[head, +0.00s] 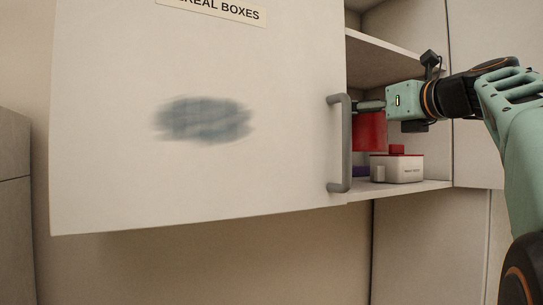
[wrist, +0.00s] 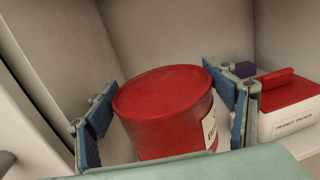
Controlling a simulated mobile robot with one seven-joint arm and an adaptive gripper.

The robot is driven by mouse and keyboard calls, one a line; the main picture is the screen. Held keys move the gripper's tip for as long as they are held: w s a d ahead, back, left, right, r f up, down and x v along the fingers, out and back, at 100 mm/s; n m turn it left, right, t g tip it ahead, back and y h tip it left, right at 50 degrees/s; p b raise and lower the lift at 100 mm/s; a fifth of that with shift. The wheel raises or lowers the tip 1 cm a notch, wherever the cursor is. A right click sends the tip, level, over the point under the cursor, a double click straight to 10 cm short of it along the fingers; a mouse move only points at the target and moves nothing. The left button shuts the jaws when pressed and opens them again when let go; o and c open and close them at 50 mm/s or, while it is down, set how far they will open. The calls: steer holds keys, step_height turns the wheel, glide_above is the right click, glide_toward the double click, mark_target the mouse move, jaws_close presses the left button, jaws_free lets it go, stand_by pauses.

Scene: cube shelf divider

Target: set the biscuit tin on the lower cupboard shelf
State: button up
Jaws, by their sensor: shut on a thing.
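The biscuit tin (wrist: 165,105) is a red cylinder with a red lid and a pale label, seen from above in the wrist view. My gripper (wrist: 165,118) is shut on it, with one blue-padded finger on each side. In the head view the tin (head: 369,132) hangs below my gripper (head: 370,106) inside the cupboard, partly behind the open door's edge. The lower shelf (head: 412,188) lies beneath it. The door hides the tin's left part, and I cannot tell whether its base touches the shelf.
A white box with a red lid, labelled peanut treats (head: 397,168), stands on the lower shelf right of the tin. A purple item (wrist: 245,69) sits behind. The upper shelf (head: 385,55) is overhead. The open door (head: 230,170) with its grey handle (head: 340,145) stands at the left.

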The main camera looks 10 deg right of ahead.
steer(key=f, duration=0.1)
steer(key=w+f, duration=0.2)
steer(key=shift+w+a+f, duration=0.1)
steer(key=shift+w+a, duration=0.15)
steer(key=f, duration=0.1)
steer(key=w+f+b, duration=0.1)
steer(key=f, duration=0.1)
steer(key=shift+w+f+b, duration=0.25)
steer(key=shift+f+b, duration=0.15)
steer(key=shift+s+a+f, duration=0.15)
steer(key=shift+f, duration=0.2)
steer(key=shift+f, duration=0.15)
steer(key=o, duration=1.4)
